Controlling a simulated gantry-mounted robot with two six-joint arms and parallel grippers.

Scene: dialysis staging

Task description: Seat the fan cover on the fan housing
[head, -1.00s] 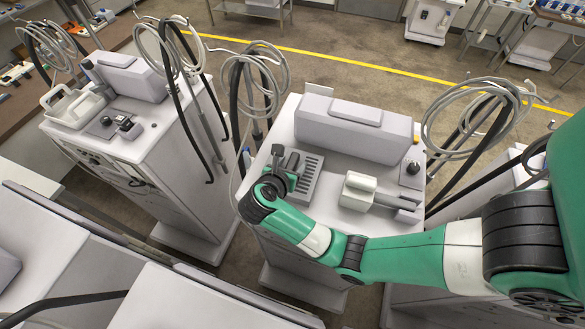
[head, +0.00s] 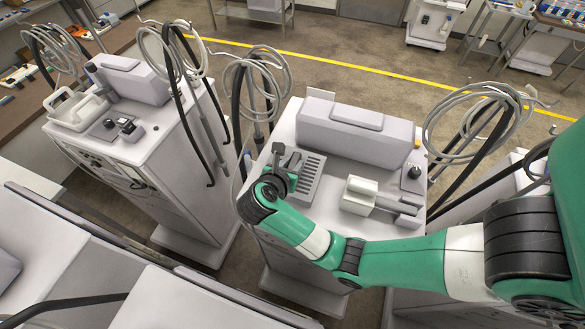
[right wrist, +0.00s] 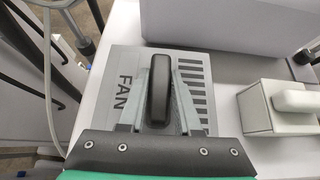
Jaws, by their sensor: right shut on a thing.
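The fan cover is a grey plate (right wrist: 124,62) marked "FAN", with a row of dark slots and a black upright handle (right wrist: 159,100), in the right wrist view. In the head view the slotted plate (head: 309,178) lies at the left of the middle machine's top. My right gripper (right wrist: 160,72) is shut on the black handle, a finger on each side; in the head view it (head: 280,165) is partly hidden by its own wrist. I cannot make out the fan housing separately; the plate hides what lies under it. My left gripper is not in view.
A white block with a grey handle (head: 362,194) stands right of the plate. A long grey box (head: 355,132) stands behind, and a black knob (head: 413,172) sits at the right. Coiled hoses (head: 480,115) hang beside the machine. A second machine (head: 140,150) stands to the left.

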